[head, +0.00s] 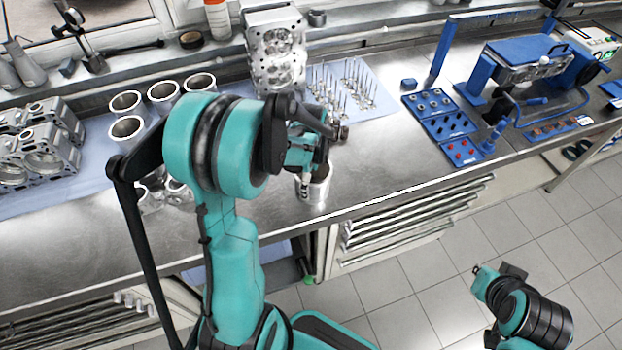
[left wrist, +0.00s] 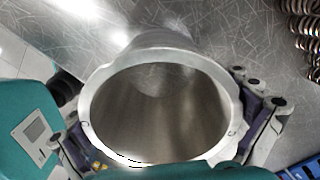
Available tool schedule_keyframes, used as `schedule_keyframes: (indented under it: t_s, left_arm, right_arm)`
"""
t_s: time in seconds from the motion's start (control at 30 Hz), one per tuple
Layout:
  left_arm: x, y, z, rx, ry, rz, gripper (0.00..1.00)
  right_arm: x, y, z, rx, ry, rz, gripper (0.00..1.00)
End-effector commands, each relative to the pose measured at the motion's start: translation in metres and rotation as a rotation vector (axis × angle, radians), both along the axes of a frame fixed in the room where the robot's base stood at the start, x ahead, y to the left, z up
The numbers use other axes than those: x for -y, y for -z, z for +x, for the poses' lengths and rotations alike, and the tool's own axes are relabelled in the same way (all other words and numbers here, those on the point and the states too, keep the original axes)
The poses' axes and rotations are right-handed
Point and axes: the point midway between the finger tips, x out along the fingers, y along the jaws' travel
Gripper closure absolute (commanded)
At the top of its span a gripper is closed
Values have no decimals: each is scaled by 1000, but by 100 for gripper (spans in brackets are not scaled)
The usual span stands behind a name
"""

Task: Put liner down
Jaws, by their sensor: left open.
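A silvery cylinder liner (head: 314,187) stands upright on the metal workbench near its front edge. In the left wrist view the liner (left wrist: 218,92) fills the middle, with its open bore facing the camera. My left gripper (head: 313,168) is over the liner's top. Its fingers are spread open, one on each side of the rim; I cannot tell whether they touch it.
Several other liners (head: 127,127) stand on a blue mat at the left, partly behind my arm. An engine block (head: 275,50) and upright valves (head: 345,85) are behind the gripper. Blue trays (head: 440,115) lie to the right. Bare bench (head: 375,165) lies right of the liner.

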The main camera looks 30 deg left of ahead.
Motion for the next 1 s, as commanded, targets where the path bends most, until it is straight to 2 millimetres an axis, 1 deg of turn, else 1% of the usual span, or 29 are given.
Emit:
schedule_keyframes:
  t_s: [0.03,0.17,0.4,0.5,0.6,0.73,0.87,0.97,1.0]
  left_arm:
    - [0,-6,0,0,0,0,0]
    - [0,-30,0,0,0,0,0]
    - [0,-84,0,0,0,0,0]
    - [0,-102,0,0,0,0,0]
    - [0,-114,0,0,0,0,0]
    - [2,-123,-2,8,-16,2,0]
    - [16,-138,-13,64,-132,9,0]
    - [35,-154,-29,153,-308,3,0]
    - [43,-160,-37,194,-391,-7,0]
  right_arm:
    - [0,-4,0,0,0,0,100]
    - [0,-11,0,0,0,0,100]
    - [0,-25,0,0,0,0,100]
    - [0,-29,0,0,0,0,100]
    - [0,-32,0,0,0,0,100]
    - [0,-33,0,0,0,0,100]
    - [0,-33,0,0,0,0,100]
    - [0,-32,0,0,0,0,100]
    - [0,-32,0,0,0,0,100]
